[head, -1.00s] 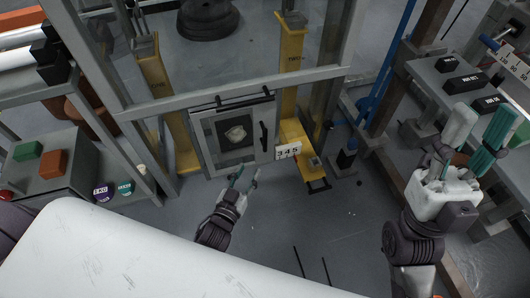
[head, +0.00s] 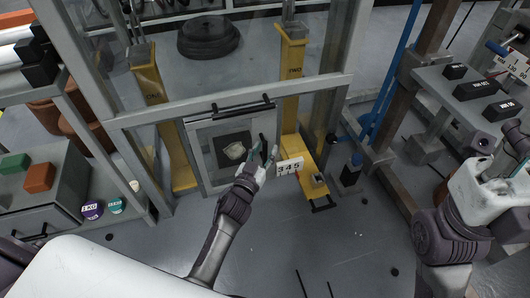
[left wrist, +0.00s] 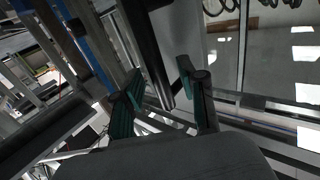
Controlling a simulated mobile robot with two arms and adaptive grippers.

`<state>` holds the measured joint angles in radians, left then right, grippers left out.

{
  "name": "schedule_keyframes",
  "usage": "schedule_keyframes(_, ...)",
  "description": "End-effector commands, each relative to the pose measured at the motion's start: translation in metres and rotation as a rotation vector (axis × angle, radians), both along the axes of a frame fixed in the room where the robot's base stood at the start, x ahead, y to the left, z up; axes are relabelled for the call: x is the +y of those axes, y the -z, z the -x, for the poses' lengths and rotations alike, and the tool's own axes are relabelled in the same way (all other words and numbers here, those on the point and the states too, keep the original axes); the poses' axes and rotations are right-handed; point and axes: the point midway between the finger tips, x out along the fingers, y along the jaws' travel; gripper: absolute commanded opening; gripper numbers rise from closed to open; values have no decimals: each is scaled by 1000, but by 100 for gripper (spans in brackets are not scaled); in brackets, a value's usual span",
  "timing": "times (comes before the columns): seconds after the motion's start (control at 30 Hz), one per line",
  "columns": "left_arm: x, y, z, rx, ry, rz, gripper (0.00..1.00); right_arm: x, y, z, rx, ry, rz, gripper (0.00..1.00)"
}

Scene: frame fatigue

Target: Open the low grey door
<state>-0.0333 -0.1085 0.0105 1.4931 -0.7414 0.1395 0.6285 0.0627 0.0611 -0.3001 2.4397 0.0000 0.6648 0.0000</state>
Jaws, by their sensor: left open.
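The low grey door (head: 206,152) is set in the bottom of the tall frame and looks closed. It has a dark window with a pale lump behind it, and a black upright handle (head: 263,143) on its right side. My left gripper (head: 264,156) is open right at the handle. In the left wrist view a dark bar, apparently the handle (left wrist: 161,50), runs down between my two open green-padded fingers (left wrist: 160,92). I cannot tell whether either finger touches it. My right gripper (head: 512,152) is at the right edge, partly cut off, away from the door.
A black horizontal bar (head: 230,110) runs above the door. A yellow foot with a number plate (head: 289,166) stands just right of the handle. A shelf with coloured blocks (head: 39,177) is at the left. The floor before the door is mostly clear.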

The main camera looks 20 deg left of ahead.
Motion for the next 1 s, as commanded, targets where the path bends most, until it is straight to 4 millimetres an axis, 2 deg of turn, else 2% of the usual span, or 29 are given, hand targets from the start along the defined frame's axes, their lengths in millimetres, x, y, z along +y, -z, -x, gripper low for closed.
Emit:
schedule_keyframes(0.37,0,0,-6,2,-1,0,41,0,-2,0,-7,1,1,40)
schedule_keyframes(0.6,0,0,-6,1,-1,-1,1,0,-2,0,-7,1,1,40)
schedule_keyframes(1.0,0,0,-5,1,2,-1,0,0,-2,1,-8,-1,1,40)
